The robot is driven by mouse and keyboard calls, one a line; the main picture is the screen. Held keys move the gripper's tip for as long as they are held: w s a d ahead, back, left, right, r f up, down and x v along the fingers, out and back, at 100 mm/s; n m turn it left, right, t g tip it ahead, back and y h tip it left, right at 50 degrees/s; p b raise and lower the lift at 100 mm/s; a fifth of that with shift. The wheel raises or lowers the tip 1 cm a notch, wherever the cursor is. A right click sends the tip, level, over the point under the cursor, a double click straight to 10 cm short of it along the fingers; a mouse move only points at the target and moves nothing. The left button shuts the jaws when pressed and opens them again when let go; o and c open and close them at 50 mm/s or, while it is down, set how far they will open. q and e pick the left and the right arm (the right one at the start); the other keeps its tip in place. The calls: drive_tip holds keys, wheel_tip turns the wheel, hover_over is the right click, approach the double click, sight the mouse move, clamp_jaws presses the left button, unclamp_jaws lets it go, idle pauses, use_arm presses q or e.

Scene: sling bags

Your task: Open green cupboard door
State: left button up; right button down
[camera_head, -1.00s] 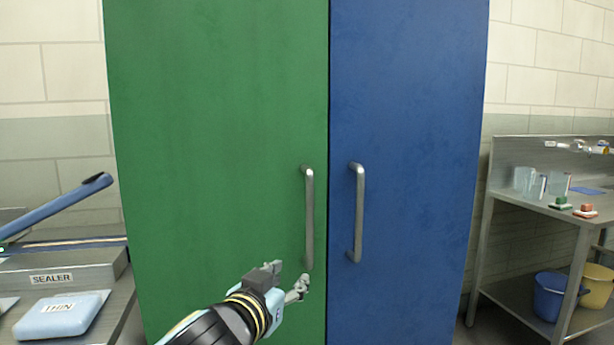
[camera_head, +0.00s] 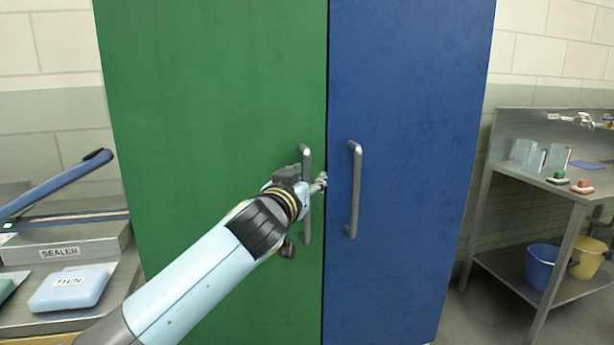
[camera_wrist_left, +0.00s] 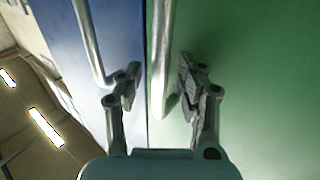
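The green cupboard door (camera_head: 215,90) is shut, flush beside the blue door (camera_head: 410,100). Its upright metal handle (camera_head: 307,160) is near its right edge; my left gripper hides the handle's middle in the head view. My left gripper (camera_head: 312,184) is at the green handle. In the left wrist view its two fingers (camera_wrist_left: 155,90) are spread apart, with the green handle (camera_wrist_left: 160,70) between them. The fingers do not look closed on it. The blue door's handle (camera_wrist_left: 88,45) lies outside the fingers, beyond the finger on the left. My right gripper is not in view.
The blue door's handle stands close to the right of my left gripper. A bench with a sealer (camera_head: 60,252) and a blue pack (camera_head: 68,290) is at left. A metal table (camera_head: 540,180) with jars stands at right, buckets (camera_head: 541,268) on its lower shelf.

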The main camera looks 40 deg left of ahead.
use_arm(q)
drive_tip(key=shift+c, duration=0.2)
clamp_jaws()
idle(0.5)
